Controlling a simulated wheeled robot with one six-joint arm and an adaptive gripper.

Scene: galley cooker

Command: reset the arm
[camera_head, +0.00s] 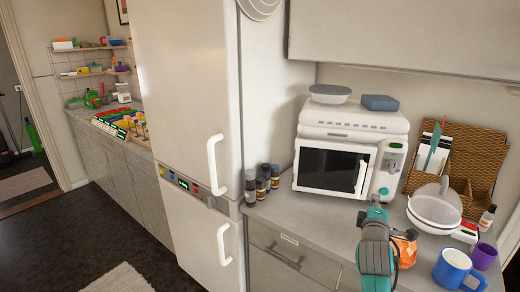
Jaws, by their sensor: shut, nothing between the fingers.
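My arm (376,260), teal and dark grey, rises from the bottom edge in front of the counter, right of the picture's middle. My gripper (376,208) is at its upper end, small in this view, in front of the microwave's lower right corner. It is shut and holds nothing. The fingers are small and hard to make out. It looks apart from the white microwave (335,168), though the depth gap is hard to judge. An orange item (405,250) is partly hidden behind my arm.
The counter (300,222) carries several dark-capped jars (262,182), a white strainer-like bowl (435,207), a blue mug (456,270) and a purple cup (484,256). A wicker organizer (478,150) stands behind. A tall fridge (190,90) is left. Floor (90,240) shows free at lower left.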

